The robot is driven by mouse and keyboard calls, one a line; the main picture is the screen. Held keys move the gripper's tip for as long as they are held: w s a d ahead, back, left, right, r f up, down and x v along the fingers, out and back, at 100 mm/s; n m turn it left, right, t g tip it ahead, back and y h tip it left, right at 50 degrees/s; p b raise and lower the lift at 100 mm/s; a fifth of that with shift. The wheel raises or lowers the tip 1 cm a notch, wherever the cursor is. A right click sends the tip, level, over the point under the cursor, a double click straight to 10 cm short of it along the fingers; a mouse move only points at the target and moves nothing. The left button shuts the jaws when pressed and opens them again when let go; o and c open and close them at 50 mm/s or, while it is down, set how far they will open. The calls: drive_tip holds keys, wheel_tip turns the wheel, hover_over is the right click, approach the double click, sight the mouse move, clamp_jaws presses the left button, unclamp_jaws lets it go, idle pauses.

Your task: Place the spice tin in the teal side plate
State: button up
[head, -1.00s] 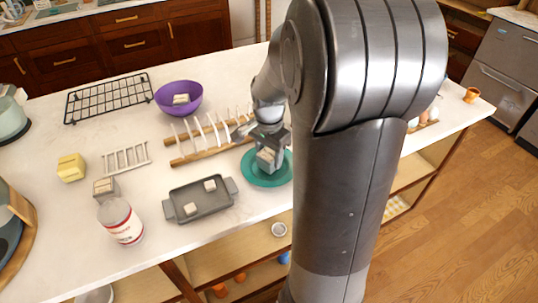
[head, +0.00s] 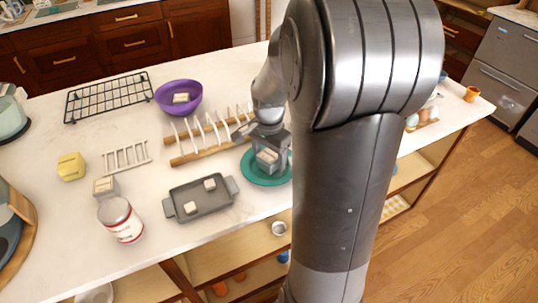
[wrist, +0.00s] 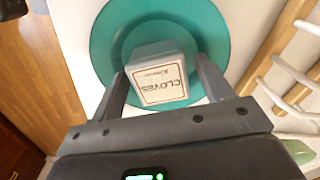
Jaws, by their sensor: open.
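The spice tin (wrist: 160,84), a grey box with a cream label reading CLOVES, is on the teal side plate (wrist: 108,38) in the wrist view. In the head view the tin (head: 267,158) shows just below my gripper, within the rim of the plate (head: 250,174). My gripper (wrist: 160,72) is open, with one finger on each side of the tin. A small gap shows beside at least the left finger. The tin's underside is hidden.
A white dish rack with wooden rails (head: 196,154) stands close behind the plate. A grey tray (head: 186,206) with two small pale blocks lies to its left. A purple bowl (head: 165,100), a similar grey box (head: 106,188) and a red-white can (head: 125,230) stand farther left.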

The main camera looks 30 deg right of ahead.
sight(269, 154)
wheel_tip(269, 154, up, 12)
drive_tip(key=f, duration=0.1)
drive_tip(key=s+a+r+n+t, duration=0.2)
drive_tip(key=s+a+n, duration=0.3)
drive_tip(key=s, duration=0.3)
drive_tip(key=s+a+r+n+t, duration=0.2)
drive_tip(key=s+a+n+t, duration=0.1)
drive_tip(key=s+a+n, duration=0.3)
drive_tip(key=shift+s+r+n+t, duration=0.2)
drive_tip(key=shift+s+n+t, duration=0.1)
drive_tip(key=shift+s+n, duration=0.8)
drive_tip(key=shift+o, duration=0.5)
drive_tip(key=shift+w, duration=0.1)
